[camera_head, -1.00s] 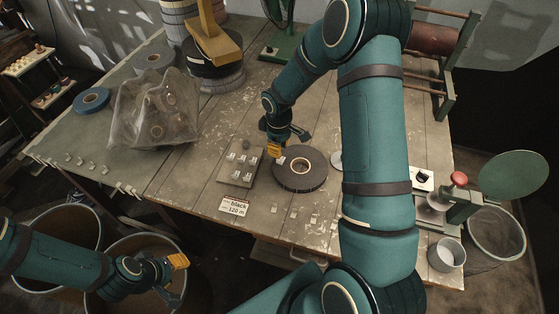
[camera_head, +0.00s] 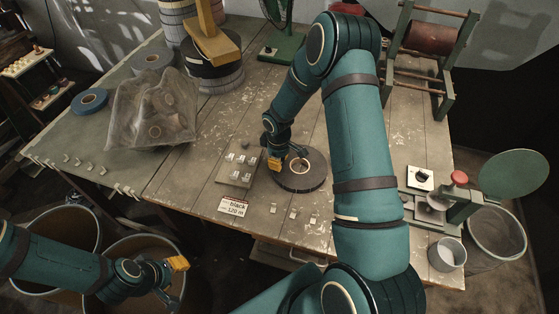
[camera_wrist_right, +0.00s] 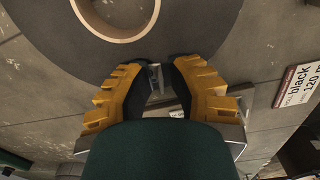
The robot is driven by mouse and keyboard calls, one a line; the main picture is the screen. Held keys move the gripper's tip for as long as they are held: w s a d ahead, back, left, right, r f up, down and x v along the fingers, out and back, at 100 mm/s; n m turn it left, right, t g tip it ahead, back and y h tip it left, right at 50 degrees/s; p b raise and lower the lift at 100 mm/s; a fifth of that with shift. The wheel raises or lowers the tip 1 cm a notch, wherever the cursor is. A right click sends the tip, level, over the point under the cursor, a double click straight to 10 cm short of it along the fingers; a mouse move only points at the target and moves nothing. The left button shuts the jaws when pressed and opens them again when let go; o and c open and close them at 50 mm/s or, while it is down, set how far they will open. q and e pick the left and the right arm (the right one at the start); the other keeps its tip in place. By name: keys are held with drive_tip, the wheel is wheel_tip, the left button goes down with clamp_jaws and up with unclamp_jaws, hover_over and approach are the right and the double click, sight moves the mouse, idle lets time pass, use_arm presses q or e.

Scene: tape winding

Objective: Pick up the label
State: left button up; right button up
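A white card reading "black 120 m" (camera_head: 233,207) lies at the table's front edge; it also shows at the right of the right wrist view (camera_wrist_right: 298,84). Several small pale clip-like pieces lie on a grey board (camera_head: 223,179) behind it. A dark tape roll (camera_head: 303,182) lies flat right of the board. My right gripper (camera_head: 276,164) is low at the roll's left edge. In the right wrist view its yellow fingers are close together, with a small grey metallic piece (camera_wrist_right: 155,76) between them; whether it is gripped is unclear. My left gripper (camera_head: 176,278) hangs over a bin, its opening unclear.
A plastic bag (camera_head: 154,112) and blue tape roll (camera_head: 89,102) lie at the left. A device with a red knob (camera_head: 459,178) and a metal cup (camera_head: 446,254) stand at the right. Several small pieces line the front edge.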

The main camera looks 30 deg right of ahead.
clamp_jaws()
wheel_tip(320, 180, up, 10)
drive_tip(key=shift+r+p, duration=0.1)
drive_tip(key=shift+p, duration=0.4)
idle(0.3)
drive_tip(key=shift+r+p, duration=1.15)
drive_tip(key=shift+r, duration=0.55)
